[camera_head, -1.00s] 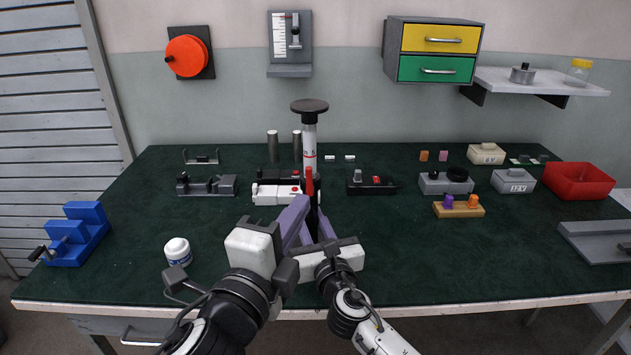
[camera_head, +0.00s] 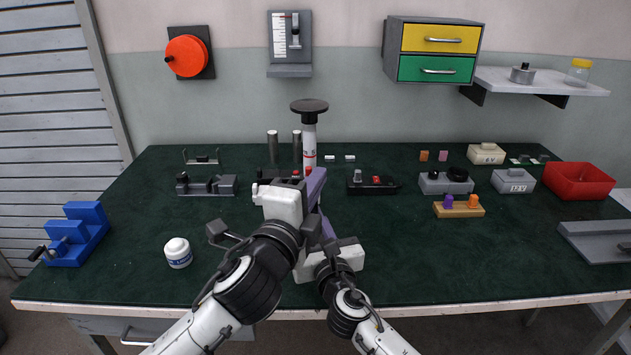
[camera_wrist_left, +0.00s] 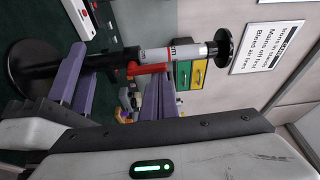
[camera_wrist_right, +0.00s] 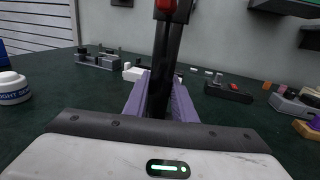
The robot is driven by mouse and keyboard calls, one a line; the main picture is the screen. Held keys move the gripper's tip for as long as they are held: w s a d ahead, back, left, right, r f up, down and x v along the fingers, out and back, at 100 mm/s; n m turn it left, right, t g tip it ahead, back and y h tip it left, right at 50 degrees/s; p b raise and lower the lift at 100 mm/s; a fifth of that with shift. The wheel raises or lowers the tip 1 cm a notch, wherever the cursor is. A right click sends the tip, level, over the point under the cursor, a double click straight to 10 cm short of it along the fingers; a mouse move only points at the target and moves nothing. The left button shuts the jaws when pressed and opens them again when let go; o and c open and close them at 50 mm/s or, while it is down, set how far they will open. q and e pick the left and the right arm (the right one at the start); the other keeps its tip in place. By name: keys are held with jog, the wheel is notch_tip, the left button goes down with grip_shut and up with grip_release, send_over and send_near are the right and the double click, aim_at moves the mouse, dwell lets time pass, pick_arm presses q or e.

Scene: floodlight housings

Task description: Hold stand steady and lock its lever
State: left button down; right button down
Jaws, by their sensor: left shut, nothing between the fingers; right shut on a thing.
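The stand has a black disc top (camera_head: 309,105), a white marked tube (camera_head: 309,140) and a black lower column (camera_wrist_right: 160,75). It looks upright; its round black base (camera_wrist_left: 32,70) shows in the left wrist view. Its red lever (camera_wrist_left: 149,69) lies along the column, pointing towards the top. My right gripper (camera_wrist_right: 160,90) is shut on the black column below the lever. My left gripper (camera_wrist_left: 162,80) is shut and empty, its purple fingertips close beside the lever; I cannot tell whether they touch. In the head view my left gripper (camera_head: 316,178) hides much of the column.
A white jar (camera_head: 178,253) and a blue stepped block (camera_head: 76,235) stand at the left. Several small fixtures line the back, including a black block with a red button (camera_head: 372,184). A red bin (camera_head: 579,181) stands at the right.

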pick_arm(q)
jog(key=shift+a+n, duration=0.3)
jog(key=shift+n, duration=0.4)
jog(key=a+n+t, duration=0.1)
jog(key=n, duration=0.1)
jog(key=a+f+n, duration=0.1)
jog(key=n, duration=0.1)
jog(key=a+n+t+y, duration=0.1)
jog(key=a+n, duration=0.1)
jog(key=shift+f+n+t, duration=0.3)
jog(key=shift+f+n, duration=0.1)
dwell(0.4)
jog(key=v, duration=0.7)
jog(key=shift+s, duration=0.25)
jog(key=shift+a, duration=0.15)
